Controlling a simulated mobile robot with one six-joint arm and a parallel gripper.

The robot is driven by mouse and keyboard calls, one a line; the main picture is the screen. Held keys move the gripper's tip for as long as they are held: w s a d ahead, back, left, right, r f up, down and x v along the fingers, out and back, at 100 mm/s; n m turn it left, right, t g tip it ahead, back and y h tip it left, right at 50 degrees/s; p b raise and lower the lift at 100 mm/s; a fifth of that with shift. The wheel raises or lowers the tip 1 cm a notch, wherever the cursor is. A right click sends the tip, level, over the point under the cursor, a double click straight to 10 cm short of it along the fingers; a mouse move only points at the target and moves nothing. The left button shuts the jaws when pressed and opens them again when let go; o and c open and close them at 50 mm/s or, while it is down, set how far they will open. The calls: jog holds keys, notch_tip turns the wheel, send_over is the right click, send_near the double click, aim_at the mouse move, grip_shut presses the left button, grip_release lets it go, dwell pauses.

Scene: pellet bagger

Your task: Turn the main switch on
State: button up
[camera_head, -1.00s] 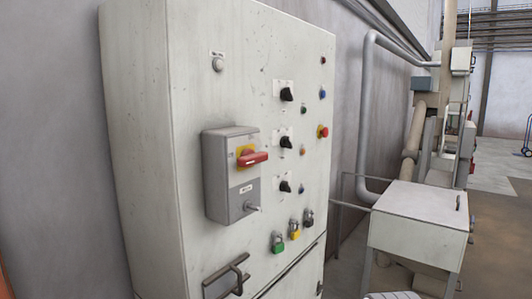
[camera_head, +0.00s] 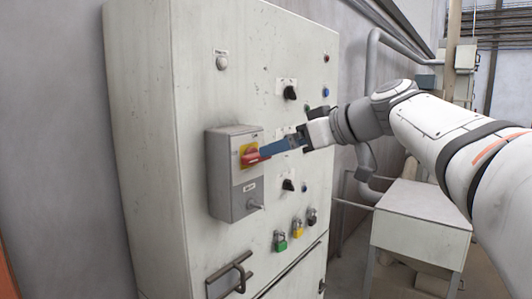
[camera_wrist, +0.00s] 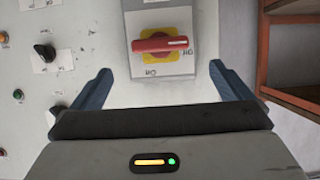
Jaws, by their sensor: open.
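The main switch is a grey box (camera_head: 222,175) on the front of a pale cabinet. It has a red rotary handle (camera_head: 250,157) on a yellow plate (camera_head: 247,148). In the head view the handle lies roughly level. The wrist view shows the red handle (camera_wrist: 160,44) lying across the picture, with small labels on the plate around it. My gripper (camera_head: 268,151) has its blue fingers pointing at the handle. In the wrist view my gripper (camera_wrist: 160,68) is open, its fingertips wide apart and just short of the handle, with nothing between them. Contact is not visible.
Black selector knobs (camera_head: 289,92) and small buttons are right of the switch, partly behind my arm. A door handle (camera_head: 229,277) sticks out low on the cabinet. A grey bin (camera_head: 422,222) stands at right. An orange shelf frame (camera_wrist: 262,50) shows in the wrist view.

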aim_at(256, 157)
jog(key=p+x, duration=0.1)
jog(key=x, duration=0.6)
jog(key=shift+a+p, duration=0.2)
jog(key=shift+p, duration=0.1)
jog(key=shift+w+f, duration=0.1)
jog(key=shift+w, duration=0.05)
jog(key=c, duration=1)
